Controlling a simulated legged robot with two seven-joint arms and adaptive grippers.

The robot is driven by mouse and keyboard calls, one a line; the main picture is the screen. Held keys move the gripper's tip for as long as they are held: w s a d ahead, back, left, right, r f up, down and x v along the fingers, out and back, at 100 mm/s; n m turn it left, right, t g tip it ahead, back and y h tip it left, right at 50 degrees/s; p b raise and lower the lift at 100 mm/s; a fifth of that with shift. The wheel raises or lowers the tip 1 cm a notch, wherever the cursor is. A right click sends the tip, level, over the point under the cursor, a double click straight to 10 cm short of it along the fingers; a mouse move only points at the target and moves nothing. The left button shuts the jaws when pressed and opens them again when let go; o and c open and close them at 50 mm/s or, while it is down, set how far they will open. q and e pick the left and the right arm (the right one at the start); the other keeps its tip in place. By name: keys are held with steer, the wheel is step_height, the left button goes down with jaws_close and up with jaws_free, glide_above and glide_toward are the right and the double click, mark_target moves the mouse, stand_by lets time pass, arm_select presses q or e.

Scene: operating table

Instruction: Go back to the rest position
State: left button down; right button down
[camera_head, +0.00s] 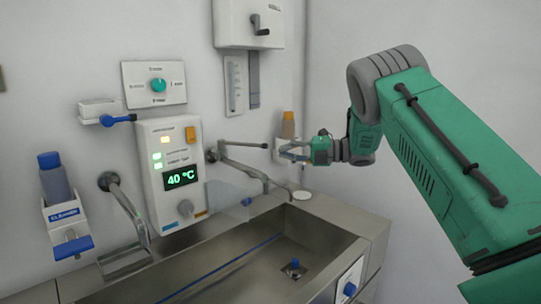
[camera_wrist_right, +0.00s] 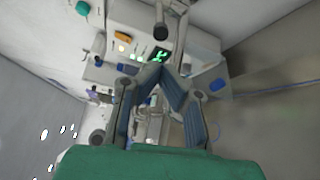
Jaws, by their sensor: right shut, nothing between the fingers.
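My right arm comes in from the right in the head view, green with grey joints. Its gripper (camera_head: 290,152) is at the back right of the sink, in front of the wall dispenser with the orange cap (camera_head: 288,125) and partly covering it. In the right wrist view the two fingers of the gripper (camera_wrist_right: 168,70) meet at their tips, with nothing between them. My left gripper and arm are in neither view.
A steel sink (camera_head: 330,247) fills the lower middle. Taps (camera_head: 240,165) reach out from the wall near a control panel reading 40 °C (camera_head: 163,150). A blue-capped dispenser (camera_head: 58,185) hangs at left. The right wall is bare.

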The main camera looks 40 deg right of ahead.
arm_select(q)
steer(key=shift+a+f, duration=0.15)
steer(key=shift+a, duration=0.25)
arm_select(e)
steer(key=shift+a+r, duration=0.2)
steer(key=shift+a, duration=0.3)
steer(key=shift+w+d, duration=0.1)
